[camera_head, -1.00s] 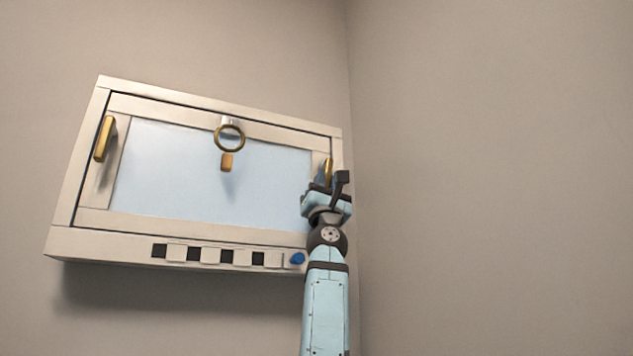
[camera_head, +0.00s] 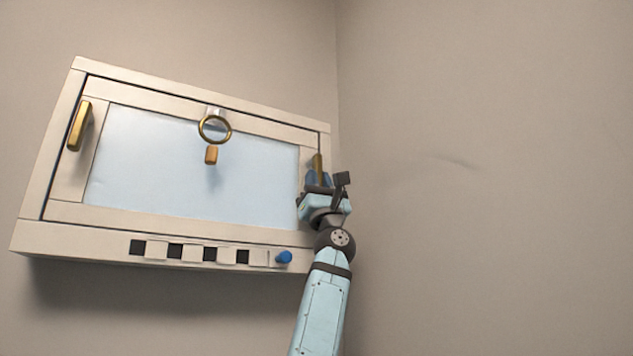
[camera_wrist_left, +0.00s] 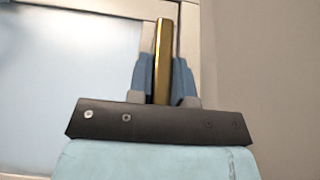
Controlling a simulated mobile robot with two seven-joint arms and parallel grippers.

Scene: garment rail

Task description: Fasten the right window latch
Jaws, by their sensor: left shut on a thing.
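The right window latch (camera_head: 318,165) is a slim gold handle on the right side of the window frame. In the left wrist view the gold latch (camera_wrist_left: 163,45) stands roughly upright between the blue fingers. My left gripper (camera_head: 319,184) is shut on the lower part of this latch; its fingers (camera_wrist_left: 161,80) show on both sides of the handle. The latch's lower end is hidden by the gripper. The window (camera_head: 190,165) has a pale blue pane in a cream frame and looks shut in its frame. My right gripper is not in view.
A second gold latch (camera_head: 80,126) sits on the window's left side, slightly tilted. A gold ring (camera_head: 215,129) with an orange tag (camera_head: 211,155) hangs at top centre. A blue knob (camera_head: 284,257) sticks out at the lower right. A bare wall (camera_head: 480,180) stands close on the right.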

